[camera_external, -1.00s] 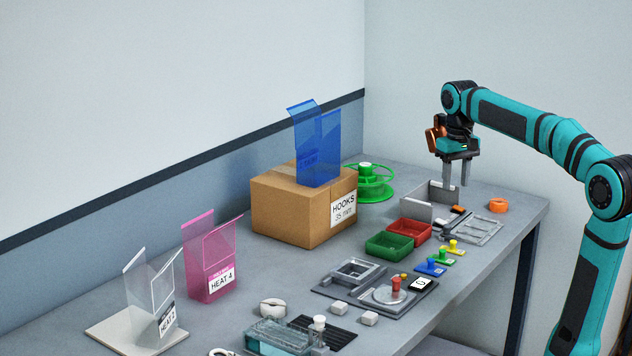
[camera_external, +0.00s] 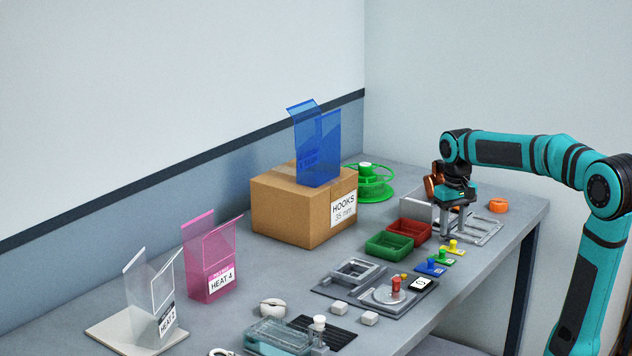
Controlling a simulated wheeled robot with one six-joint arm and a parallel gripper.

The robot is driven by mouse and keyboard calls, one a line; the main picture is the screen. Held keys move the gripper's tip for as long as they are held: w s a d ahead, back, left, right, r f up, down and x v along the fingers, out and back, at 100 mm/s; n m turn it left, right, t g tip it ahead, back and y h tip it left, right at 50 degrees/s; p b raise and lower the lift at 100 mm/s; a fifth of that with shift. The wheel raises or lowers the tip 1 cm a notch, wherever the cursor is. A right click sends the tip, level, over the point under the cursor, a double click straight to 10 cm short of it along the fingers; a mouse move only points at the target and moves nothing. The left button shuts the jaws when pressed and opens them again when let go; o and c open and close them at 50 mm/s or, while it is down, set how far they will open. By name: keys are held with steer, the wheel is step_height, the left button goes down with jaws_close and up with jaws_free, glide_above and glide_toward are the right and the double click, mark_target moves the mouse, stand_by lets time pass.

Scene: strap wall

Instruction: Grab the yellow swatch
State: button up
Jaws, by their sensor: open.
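The small yellow piece with a knob (camera_external: 453,248), which looks like the yellow swatch, sits on the grey table near its front edge. It is at the far right end of a short row with a green piece (camera_external: 442,257) and a blue piece (camera_external: 430,266). My gripper (camera_external: 457,233) points down with its fingers apart and nothing between them. Its fingertips show just above and behind the yellow piece in the picture. I cannot tell the exact height or whether they touch anything.
A grey slotted tray (camera_external: 487,228) lies behind and right of my gripper. Red (camera_external: 409,230) and green (camera_external: 389,245) bins stand to the left. An orange ring (camera_external: 498,205) lies at the far right. A cardboard box (camera_external: 290,213) bearing a blue clear holder (camera_external: 321,150) stands farther left.

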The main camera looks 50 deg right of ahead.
mark_target(450, 239)
steer(key=shift+s+d+f, duration=0.1)
steer(key=shift+s+f, duration=0.05)
steer(key=shift+f, duration=1)
steer(key=shift+s+d+f, duration=0.1)
steer(key=shift+s+f, duration=0.05)
steer(key=shift+f, duration=1)
jaws_close()
